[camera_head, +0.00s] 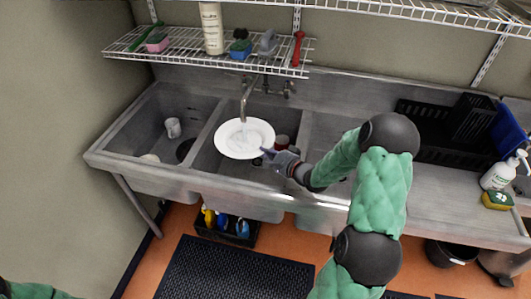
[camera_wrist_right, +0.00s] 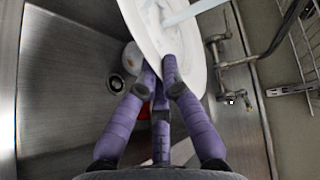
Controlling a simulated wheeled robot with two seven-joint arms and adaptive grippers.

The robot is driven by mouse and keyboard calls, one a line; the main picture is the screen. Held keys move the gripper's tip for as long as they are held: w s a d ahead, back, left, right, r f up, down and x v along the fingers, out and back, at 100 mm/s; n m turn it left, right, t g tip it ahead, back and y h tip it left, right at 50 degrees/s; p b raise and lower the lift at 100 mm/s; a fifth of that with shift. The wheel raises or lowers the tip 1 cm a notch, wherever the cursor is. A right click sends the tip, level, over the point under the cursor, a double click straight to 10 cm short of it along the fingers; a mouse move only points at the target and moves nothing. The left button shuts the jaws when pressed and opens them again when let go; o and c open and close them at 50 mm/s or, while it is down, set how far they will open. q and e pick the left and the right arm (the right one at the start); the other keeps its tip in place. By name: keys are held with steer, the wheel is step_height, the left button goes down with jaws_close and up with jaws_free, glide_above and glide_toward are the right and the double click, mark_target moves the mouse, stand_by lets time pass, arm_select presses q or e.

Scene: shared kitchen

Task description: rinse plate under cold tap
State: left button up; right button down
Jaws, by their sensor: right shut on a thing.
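A white plate (camera_head: 244,138) is held tilted over the middle sink basin, under the tap (camera_head: 247,100). A pale stream of water runs from the spout onto the plate. My right gripper (camera_head: 270,157) is shut on the plate's right edge. In the right wrist view, the purple fingers of my right gripper (camera_wrist_right: 160,75) grip the rim of the plate (camera_wrist_right: 165,30), and the water stream crosses its face. The tap's fittings (camera_wrist_right: 228,62) show to the right there. My left arm (camera_head: 35,291) shows only at the bottom left corner; its gripper is out of view.
The left basin holds a white mug (camera_head: 173,128) and other dishes. Red-brown items (camera_head: 281,142) sit in the middle basin beside the plate. A wire shelf (camera_head: 130,51) hangs above. A black rack (camera_head: 435,140) and soap bottle (camera_head: 499,174) stand on the right counter.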

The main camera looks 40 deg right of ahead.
steer(key=shift+r, duration=0.1)
steer(key=shift+s+a+p, duration=0.2)
steer(key=shift+s+a, duration=0.95)
steer(key=shift+a, duration=0.3)
steer(key=shift+s+a+p, duration=0.15)
steer(key=shift+s+a, duration=0.95)
steer(key=shift+a, duration=0.3)
steer(key=shift+s+a+p, duration=0.2)
steer(key=shift+s+a, duration=0.95)
steer(key=shift+a, duration=0.3)
